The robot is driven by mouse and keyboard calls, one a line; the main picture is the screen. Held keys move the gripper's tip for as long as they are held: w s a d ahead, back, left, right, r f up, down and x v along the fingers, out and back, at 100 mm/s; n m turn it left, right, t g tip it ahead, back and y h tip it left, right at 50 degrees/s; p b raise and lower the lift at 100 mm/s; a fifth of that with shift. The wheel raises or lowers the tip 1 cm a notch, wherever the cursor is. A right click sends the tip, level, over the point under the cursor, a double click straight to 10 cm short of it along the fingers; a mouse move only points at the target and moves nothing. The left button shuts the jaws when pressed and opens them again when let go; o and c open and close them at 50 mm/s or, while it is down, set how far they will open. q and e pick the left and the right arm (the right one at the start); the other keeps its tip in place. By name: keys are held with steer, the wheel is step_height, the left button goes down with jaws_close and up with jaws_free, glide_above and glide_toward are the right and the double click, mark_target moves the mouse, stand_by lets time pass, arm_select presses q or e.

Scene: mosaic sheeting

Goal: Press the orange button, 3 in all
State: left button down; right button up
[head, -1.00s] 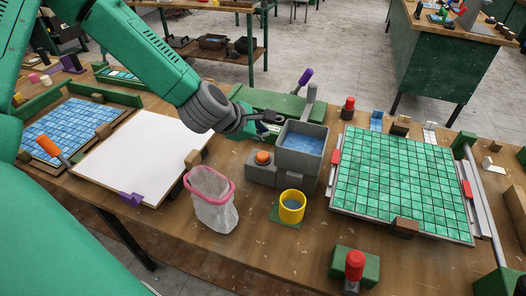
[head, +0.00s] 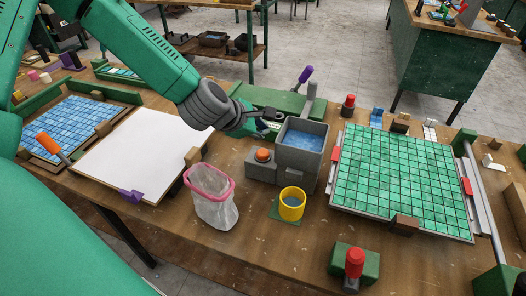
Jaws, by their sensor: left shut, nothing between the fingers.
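The orange button (head: 262,154) sits on top of a small grey box (head: 261,170) near the table's middle. The box adjoins a grey bin (head: 299,165) holding blue tiles. My left gripper (head: 273,124) is shut and empty. In the picture it shows just above and behind the button, apart from it, close to the bin's back left corner. Whether the button is up or pressed down cannot be told. My right gripper is not in view.
A pink-rimmed bag (head: 215,212) and a yellow cup (head: 291,205) stand in front of the box. A white board (head: 143,155) lies left, a green tile sheet (head: 390,184) right. A purple-handled lever (head: 304,77) rises behind the bin. A red-topped piece (head: 355,262) stands at the front.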

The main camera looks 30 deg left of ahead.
mark_target(262, 152)
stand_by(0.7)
arm_select(q)
step_height(262, 152, up, 4)
steer(key=p, duration=0.3)
steer(key=shift+a+f, duration=0.1)
steer(key=shift+f, duration=0.1)
steer(key=shift+w, duration=0.1)
step_height(262, 152, down, 9)
steer(key=b, duration=0.7)
steer(key=shift+r+b, duration=0.1)
steer(key=shift+b, duration=0.3)
stand_by(0.7)
steer(key=shift+f+b, duration=0.3)
steer(key=shift+f, duration=0.05)
